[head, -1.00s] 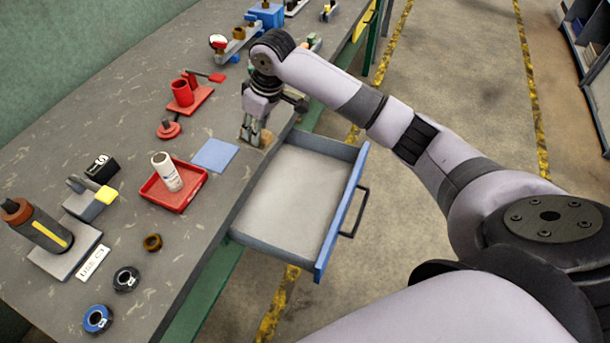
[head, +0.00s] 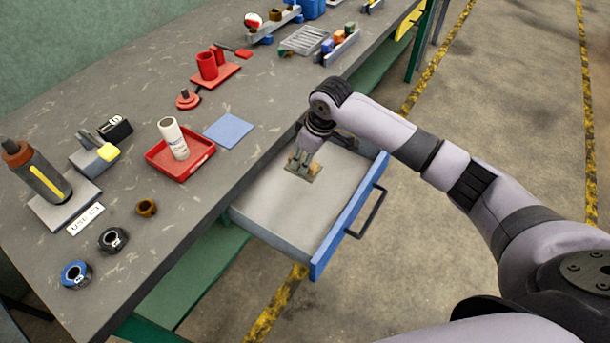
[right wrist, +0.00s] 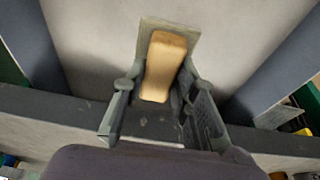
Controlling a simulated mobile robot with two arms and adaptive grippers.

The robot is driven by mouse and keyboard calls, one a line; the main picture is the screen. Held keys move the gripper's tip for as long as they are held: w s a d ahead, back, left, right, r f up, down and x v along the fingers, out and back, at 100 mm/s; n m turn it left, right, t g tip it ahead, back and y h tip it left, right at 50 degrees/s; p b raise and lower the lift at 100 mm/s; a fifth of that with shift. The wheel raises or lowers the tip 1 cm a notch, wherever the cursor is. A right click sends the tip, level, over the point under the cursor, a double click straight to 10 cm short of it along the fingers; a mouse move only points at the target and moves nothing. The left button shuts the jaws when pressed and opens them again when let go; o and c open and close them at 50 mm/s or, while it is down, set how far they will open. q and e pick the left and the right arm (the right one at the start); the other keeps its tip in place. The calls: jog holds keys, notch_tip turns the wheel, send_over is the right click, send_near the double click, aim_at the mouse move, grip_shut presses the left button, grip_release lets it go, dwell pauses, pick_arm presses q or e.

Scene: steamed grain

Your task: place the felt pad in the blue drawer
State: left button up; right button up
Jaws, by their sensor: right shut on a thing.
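The felt pad (right wrist: 160,65) is a thin grey-green plate with a tan block on top. In the head view it (head: 313,167) is inside the outline of the open blue drawer (head: 350,218), towards its far end. I cannot tell whether it touches the drawer floor. My right gripper (head: 303,161) points down over the drawer and is shut on the tan block. In the right wrist view its fingers (right wrist: 160,97) are on either side of the block, and the light drawer floor lies behind the pad. My left gripper is not in view.
The drawer's blue front and dark handle (head: 368,214) stick out over the floor. On the workbench lie a blue square mat (head: 228,131), a red tray (head: 190,165) with a white bottle, and a red stand (head: 215,75). The near part of the drawer is empty.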

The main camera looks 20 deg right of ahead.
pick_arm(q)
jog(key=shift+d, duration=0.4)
pick_arm(e)
notch_tip(320, 180, down, 7)
jog(key=shift+f, duration=0.15)
jog(key=o, duration=1)
jog(key=shift+f, duration=0.15)
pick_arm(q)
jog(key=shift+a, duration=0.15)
pick_arm(e)
jog(key=shift+r, duration=0.35)
jog(key=v, duration=1.1)
jog(key=shift+s+d+r, duration=0.1)
jog(key=shift+s+r, duration=0.05)
jog(key=shift+r, duration=0.2)
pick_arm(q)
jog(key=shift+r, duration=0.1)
pick_arm(e)
jog(key=shift+f, duration=0.1)
